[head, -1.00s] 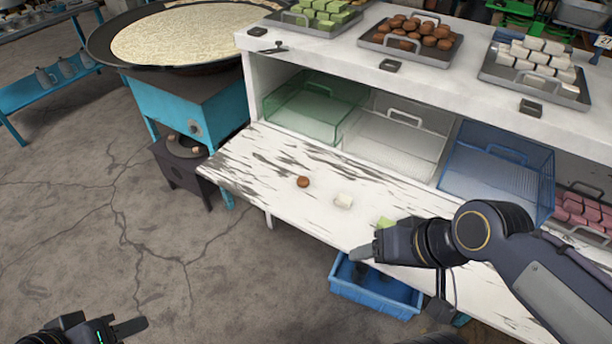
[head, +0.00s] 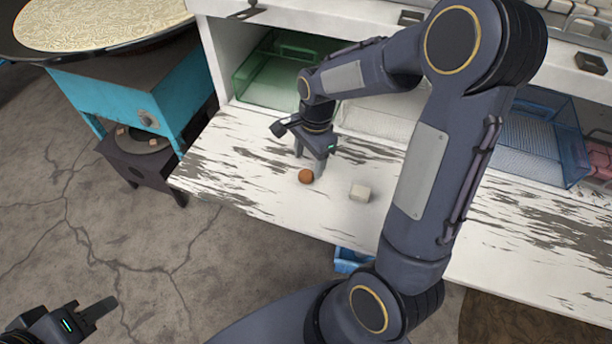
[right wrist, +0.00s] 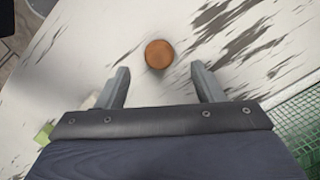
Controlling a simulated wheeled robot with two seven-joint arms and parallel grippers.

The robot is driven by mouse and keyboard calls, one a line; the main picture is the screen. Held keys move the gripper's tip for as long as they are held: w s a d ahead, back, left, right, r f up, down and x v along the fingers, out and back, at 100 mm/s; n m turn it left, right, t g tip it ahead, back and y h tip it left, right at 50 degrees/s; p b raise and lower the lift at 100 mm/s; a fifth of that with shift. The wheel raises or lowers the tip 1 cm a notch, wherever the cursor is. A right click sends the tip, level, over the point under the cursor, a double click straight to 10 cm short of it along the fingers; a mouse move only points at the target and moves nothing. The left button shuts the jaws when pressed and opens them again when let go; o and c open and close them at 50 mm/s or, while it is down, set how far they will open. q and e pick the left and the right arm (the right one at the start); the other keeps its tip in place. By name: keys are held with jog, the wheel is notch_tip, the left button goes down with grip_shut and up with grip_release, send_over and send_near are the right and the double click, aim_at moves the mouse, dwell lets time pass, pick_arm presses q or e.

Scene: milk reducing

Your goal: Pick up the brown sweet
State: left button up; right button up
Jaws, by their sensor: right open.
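The brown sweet (head: 306,176) is a small round piece on the worn white counter (head: 235,150), near its front edge. It also shows in the right wrist view (right wrist: 159,54), beyond the fingertips and roughly between their lines. My right gripper (head: 312,168) is open and empty, pointing down just behind the sweet; its fingers also show in the right wrist view (right wrist: 160,82). My left gripper (head: 95,318) is at the lower left over the floor, away from the counter; its finger opening is unclear.
A white sweet (head: 360,193) lies right of the brown one. A green piece (right wrist: 44,133) shows at the left in the right wrist view. A green basket (head: 265,75) and a blue basket (head: 535,140) stand behind. A blue crate (head: 350,262) is below the front edge.

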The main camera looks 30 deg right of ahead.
aim_at(307, 174)
jog(key=f, duration=0.4)
jog(key=shift+a+f, duration=0.2)
jog(key=shift+a, duration=0.15)
jog(key=shift+s, duration=0.1)
jog(key=shift+c, duration=0.3)
jog(key=c, duration=1)
